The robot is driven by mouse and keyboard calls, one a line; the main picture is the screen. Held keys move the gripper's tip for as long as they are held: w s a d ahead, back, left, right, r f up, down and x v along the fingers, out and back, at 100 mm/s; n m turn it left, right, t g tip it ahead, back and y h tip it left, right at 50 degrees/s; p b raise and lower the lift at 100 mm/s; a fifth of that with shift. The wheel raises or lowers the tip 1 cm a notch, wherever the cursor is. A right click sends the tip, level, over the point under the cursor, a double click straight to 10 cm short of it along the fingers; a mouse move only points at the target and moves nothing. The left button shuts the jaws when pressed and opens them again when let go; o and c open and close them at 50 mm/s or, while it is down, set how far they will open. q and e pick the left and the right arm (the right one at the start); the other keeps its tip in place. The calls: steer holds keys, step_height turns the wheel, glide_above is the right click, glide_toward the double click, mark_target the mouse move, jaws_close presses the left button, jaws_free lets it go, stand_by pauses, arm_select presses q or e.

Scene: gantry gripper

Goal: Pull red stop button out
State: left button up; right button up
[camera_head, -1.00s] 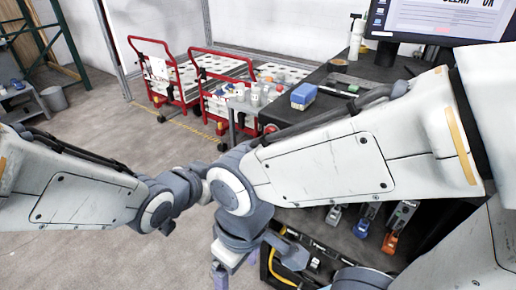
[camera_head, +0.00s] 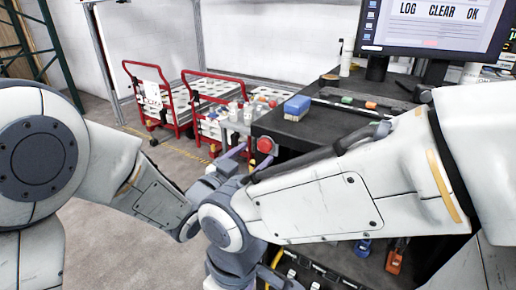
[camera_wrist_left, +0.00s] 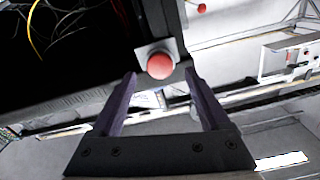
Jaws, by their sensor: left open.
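The red stop button (camera_head: 265,145) sits on the left side of the dark workbench, near its front corner. In the left wrist view the round red button (camera_wrist_left: 160,66) stands out from a grey plate, between and just beyond the fingertips. My left gripper (camera_wrist_left: 160,75) is open, with one purple finger on each side of the button in that view. It holds nothing. In the head view the purple fingers of my left gripper (camera_head: 240,153) show just left of the button, partly hidden by my arms. My right gripper's fingers are not visible; its wrist is at the bottom.
A monitor (camera_head: 430,25) stands at the back right. Red-framed carts (camera_head: 152,98) stand behind, left of the bench. In the wrist view, loose wires (camera_wrist_left: 45,30) show inside the dark bench.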

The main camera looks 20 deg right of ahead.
mark_target(264, 146)
arm_select(q)
steer(key=shift+x, duration=1.3)
jaws_close()
stand_by(0.5)
